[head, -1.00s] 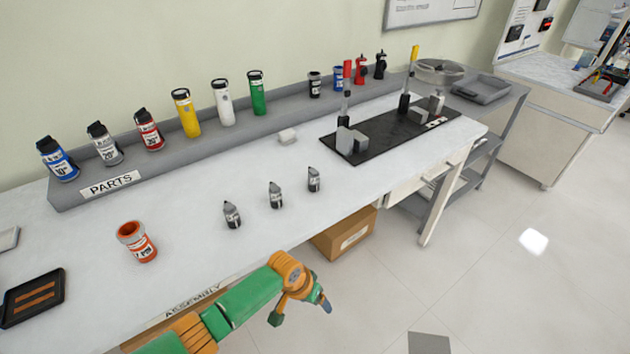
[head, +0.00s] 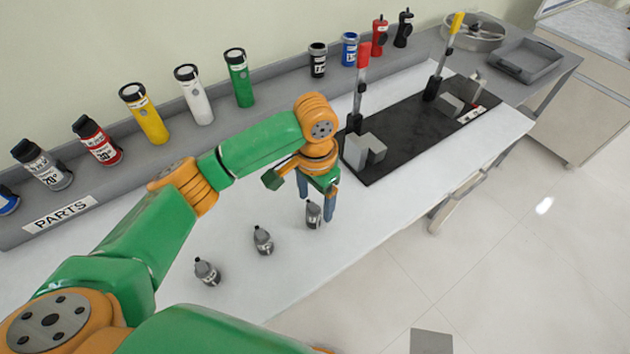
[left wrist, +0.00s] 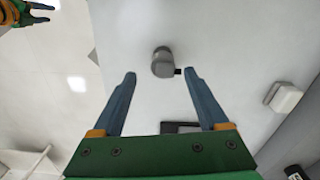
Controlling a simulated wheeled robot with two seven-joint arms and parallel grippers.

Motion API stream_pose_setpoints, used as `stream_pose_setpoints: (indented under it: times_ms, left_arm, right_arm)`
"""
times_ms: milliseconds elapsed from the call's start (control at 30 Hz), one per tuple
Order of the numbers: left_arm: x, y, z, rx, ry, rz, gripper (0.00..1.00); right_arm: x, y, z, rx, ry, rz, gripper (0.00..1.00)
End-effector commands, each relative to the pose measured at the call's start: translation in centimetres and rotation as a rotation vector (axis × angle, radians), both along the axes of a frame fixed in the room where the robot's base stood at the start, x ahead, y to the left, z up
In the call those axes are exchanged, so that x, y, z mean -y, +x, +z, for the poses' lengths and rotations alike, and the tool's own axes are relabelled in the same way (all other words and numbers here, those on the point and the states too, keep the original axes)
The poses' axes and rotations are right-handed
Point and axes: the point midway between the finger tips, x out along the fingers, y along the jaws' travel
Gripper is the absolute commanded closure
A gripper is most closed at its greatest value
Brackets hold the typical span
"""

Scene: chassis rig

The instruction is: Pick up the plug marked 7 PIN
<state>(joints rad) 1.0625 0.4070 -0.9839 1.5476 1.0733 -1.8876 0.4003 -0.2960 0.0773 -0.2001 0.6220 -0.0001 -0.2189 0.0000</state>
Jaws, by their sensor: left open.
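Three small grey and black plugs stand in a row on the white bench: a left one (head: 207,271), a middle one (head: 263,240) and a right one (head: 313,214). Their markings are too small to read, so I cannot tell which is 7 PIN. My left gripper (head: 316,203) is open and points down at the right plug, with a finger on either side in the head view. In the left wrist view, a grey plug (left wrist: 162,62) appears between the open fingertips (left wrist: 159,75), nearer the right-hand finger. I see no grip on it.
A black fixture board (head: 400,140) with grey blocks and upright posts lies right of the plugs. The grey PARTS ledge (head: 110,185) with coloured cylinders runs behind. The bench's front edge is close by. A white block (left wrist: 285,97) shows in the left wrist view.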

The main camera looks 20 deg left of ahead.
Motion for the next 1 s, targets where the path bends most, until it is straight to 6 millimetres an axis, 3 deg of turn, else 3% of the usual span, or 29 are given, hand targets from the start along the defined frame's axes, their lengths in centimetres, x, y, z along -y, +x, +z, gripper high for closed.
stream_pose_setpoints:
  times_ms: [167,500,767,1000]
  left_arm:
    - [-0.1,-0.1,-0.5,-0.002,0.004,-0.001,0.23]
    - [-0.4,-0.4,-6.4,-0.002,0.004,-0.002,0.23]
    - [-0.4,-0.3,-7.0,0.001,0.003,-0.002,0.23]
    - [-0.4,-0.3,-7.0,0.001,0.003,-0.002,0.88]
  right_arm:
    - [0.0,-0.1,0.2,-0.003,-0.001,0.0,0.5]
    - [0.1,-0.6,1.3,-0.012,-0.003,0.001,0.5]
    - [0.2,-0.5,1.2,-0.011,-0.003,0.001,0.5]
    - [0.2,-0.4,1.3,-0.008,-0.004,0.001,0.5]
